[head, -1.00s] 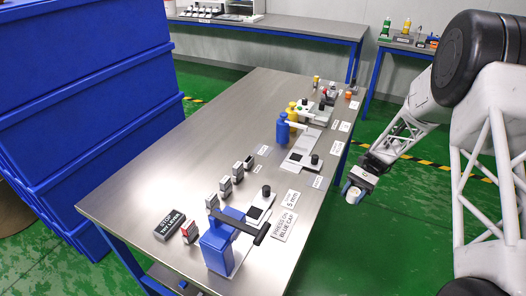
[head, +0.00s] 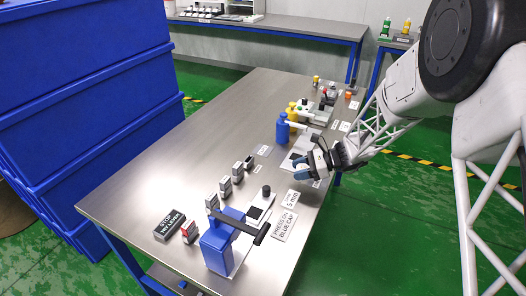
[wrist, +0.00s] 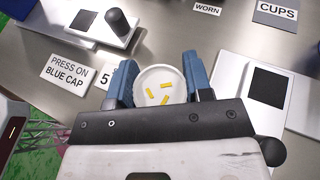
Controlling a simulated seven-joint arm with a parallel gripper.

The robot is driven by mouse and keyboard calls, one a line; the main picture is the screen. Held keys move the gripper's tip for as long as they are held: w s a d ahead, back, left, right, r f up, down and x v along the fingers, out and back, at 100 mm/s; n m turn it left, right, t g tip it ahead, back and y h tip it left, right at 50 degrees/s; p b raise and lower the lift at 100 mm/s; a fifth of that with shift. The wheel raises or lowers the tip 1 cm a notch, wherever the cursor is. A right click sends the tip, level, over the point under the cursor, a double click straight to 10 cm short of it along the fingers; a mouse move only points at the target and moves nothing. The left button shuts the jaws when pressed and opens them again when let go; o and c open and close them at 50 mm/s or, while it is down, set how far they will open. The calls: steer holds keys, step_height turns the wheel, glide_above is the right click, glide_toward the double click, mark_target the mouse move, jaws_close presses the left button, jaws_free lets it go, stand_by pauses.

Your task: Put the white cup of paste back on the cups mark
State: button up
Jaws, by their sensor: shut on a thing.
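The white cup (wrist: 153,82) is round and shows a pale inside with a few yellow strips in the wrist view. My gripper (wrist: 160,84) is shut on it, with a blue finger on either side. In the head view my gripper (head: 308,165) is over the right side of the steel table, and I cannot clearly make out the cup there. The cups mark, a dark grey plate with a white "CUPS" label (wrist: 277,13), lies at the top right of the wrist view, apart from the cup.
A metering stand with a dark square pad (wrist: 268,84) is at the right of the wrist view. The "PRESS ON BLUE CAP" card (wrist: 66,76) is at the left.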

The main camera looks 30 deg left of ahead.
steer(key=a+t, duration=0.1)
steer(key=a, duration=0.2)
steer(key=a+r+m+t, duration=0.1)
steer(key=a, duration=0.3)
steer(key=s+a+m+y, duration=0.1)
steer(key=a, duration=0.3)
steer(key=shift+r+t, duration=0.15)
steer(key=shift+t, duration=0.25)
steer(key=shift+w+a, duration=0.1)
glide_above(260, 150)
steer(key=shift+w+f, duration=0.1)
steer(key=shift+f, duration=0.7)
steer(key=shift+f, duration=1.75)
